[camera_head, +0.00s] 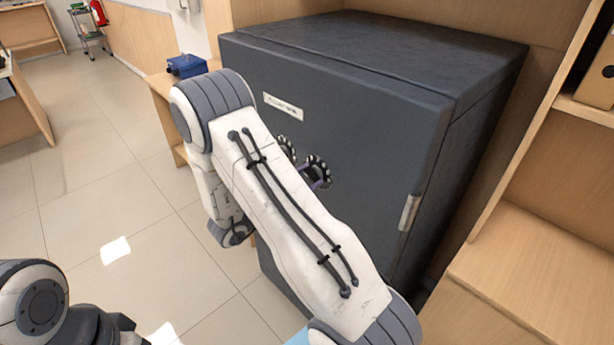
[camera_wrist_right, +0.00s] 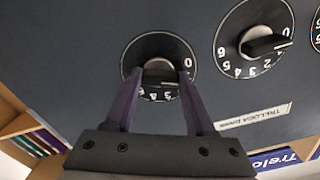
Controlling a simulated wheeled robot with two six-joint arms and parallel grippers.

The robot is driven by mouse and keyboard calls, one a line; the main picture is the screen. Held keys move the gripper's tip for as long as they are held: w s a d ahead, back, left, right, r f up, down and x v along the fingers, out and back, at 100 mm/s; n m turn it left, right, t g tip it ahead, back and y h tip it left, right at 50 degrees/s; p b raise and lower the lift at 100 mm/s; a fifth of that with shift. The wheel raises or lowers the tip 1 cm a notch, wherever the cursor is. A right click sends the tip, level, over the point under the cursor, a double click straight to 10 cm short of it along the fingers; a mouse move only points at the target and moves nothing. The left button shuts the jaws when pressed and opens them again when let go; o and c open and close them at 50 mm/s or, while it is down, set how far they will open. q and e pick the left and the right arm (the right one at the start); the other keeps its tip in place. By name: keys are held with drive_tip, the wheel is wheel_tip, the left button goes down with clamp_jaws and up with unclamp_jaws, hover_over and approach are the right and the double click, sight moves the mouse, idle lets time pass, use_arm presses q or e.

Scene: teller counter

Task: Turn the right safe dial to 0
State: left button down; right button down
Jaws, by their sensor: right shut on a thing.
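The dark grey safe (camera_head: 345,105) has several round dials on its door. My right gripper (camera_head: 319,180) reaches the right safe dial (camera_head: 316,162), with its purple fingertips on it. In the right wrist view the picture is upside down, and this dial (camera_wrist_right: 160,45) is at the left. There my right gripper (camera_wrist_right: 160,75) is shut on its dark knob, one finger on each side. The 0 shows by the right finger; where the knob points is hard to tell. A dark end part of my left arm (camera_head: 100,325) shows at lower left; its jaws are unclear.
Another dial (camera_wrist_right: 252,42) is beside the gripped one, and a third is cut off at the picture's right edge. A wooden shelf (camera_head: 540,260) stands at right. Open tiled floor (camera_head: 110,190) lies left.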

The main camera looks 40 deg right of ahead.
drive_tip(key=n+p, duration=0.2)
drive_tip(key=n, duration=0.1)
drive_tip(key=shift+n+p, duration=0.45)
drive_tip(key=shift+n, duration=0.45)
drive_tip(key=shift+c, duration=1.2)
unclamp_jaws()
drive_tip(key=shift+a, duration=0.1)
